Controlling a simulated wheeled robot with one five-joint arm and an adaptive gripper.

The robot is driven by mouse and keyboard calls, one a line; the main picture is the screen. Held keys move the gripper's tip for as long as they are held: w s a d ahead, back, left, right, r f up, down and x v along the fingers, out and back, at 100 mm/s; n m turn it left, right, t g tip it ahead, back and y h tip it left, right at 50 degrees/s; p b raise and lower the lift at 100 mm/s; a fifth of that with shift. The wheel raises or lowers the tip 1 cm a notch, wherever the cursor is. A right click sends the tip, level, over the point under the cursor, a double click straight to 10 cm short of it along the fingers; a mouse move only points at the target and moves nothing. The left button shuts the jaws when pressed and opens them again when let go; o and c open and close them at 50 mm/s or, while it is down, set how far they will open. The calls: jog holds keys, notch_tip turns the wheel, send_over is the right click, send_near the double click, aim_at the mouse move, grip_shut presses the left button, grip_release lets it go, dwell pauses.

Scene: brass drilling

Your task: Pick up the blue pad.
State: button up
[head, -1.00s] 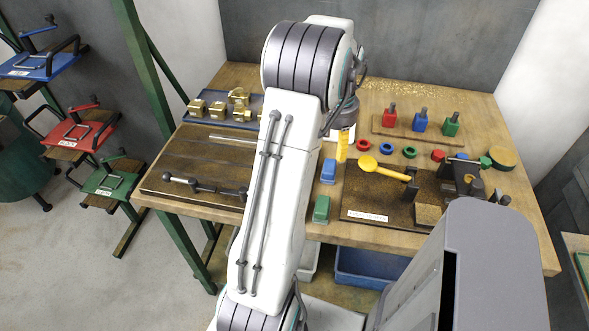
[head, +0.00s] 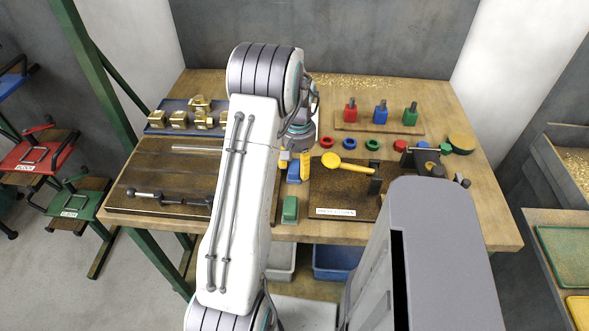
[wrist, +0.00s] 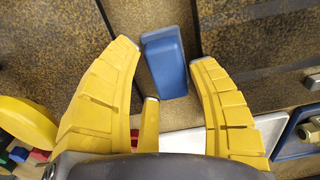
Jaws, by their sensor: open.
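The blue pad (head: 293,172) lies on the wooden table, behind the green pad (head: 290,209), partly hidden by my gripper in the head view. In the wrist view the blue pad (wrist: 165,62) shows as a blue block with a raised end, in the gap between the fingertips. My gripper (wrist: 160,54) has yellow fingers spread open, one on each side of the pad. Clear gaps show between the pad and both fingers. In the head view my gripper (head: 294,165) points down over the pad; its height above it is hard to tell.
A dark board with a yellow round-ended tool (head: 336,162) lies close on the right. A dark tray (head: 160,190) with a rod lies on the left. Red, blue and green blocks on a stand (head: 379,127) are farther back. Bins sit below the table.

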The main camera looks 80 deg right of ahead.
aim_at(298, 166)
jog(key=shift+f, duration=0.4)
jog(key=c, duration=0.9)
jog(key=shift+o, duration=0.2)
jog(key=shift+r, duration=0.15)
notch_tip(298, 166, up, 10)
jog(key=shift+f, duration=0.1)
